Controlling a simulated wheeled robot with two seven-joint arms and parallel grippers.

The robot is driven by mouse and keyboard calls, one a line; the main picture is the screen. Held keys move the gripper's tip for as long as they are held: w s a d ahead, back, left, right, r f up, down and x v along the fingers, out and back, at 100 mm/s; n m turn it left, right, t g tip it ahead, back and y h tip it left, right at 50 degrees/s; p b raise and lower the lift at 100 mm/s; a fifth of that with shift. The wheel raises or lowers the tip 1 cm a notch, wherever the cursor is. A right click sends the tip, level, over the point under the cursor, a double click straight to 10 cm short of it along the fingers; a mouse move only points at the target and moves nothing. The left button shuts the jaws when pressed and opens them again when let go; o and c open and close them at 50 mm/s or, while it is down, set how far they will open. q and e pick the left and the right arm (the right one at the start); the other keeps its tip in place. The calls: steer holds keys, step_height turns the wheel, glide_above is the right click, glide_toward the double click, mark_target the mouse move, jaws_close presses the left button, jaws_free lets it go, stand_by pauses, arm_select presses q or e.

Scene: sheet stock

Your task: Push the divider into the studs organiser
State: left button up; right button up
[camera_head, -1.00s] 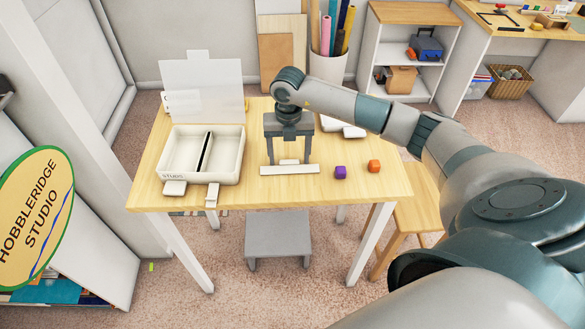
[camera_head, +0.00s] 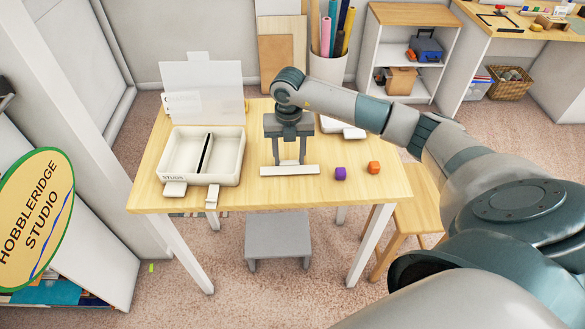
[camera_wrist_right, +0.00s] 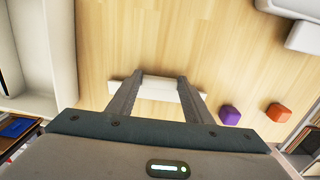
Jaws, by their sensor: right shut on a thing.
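The white divider (camera_head: 290,170) is a pale bar on the wooden table, right of the organiser. My right gripper (camera_head: 289,162) points down over it, its fingers shut on its raised middle part. In the right wrist view, the divider (camera_wrist_right: 158,83) shows between the two fingers. The cream studs organiser (camera_head: 171,178), marked STUDS, stands on the left of the table with its clear lid (camera_head: 205,85) raised. A dark line runs front to back between its two compartments. Its latches hang at the front. My left gripper is not in view.
A purple cube (camera_head: 340,173) and an orange cube (camera_head: 374,167) lie right of the divider. A second white container (camera_head: 350,131) is partly hidden behind my right arm. The table (camera_head: 240,195) is bare between organiser and divider.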

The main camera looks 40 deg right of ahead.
steer(key=shift+r+p, duration=1.25)
steer(key=shift+r, duration=1.1)
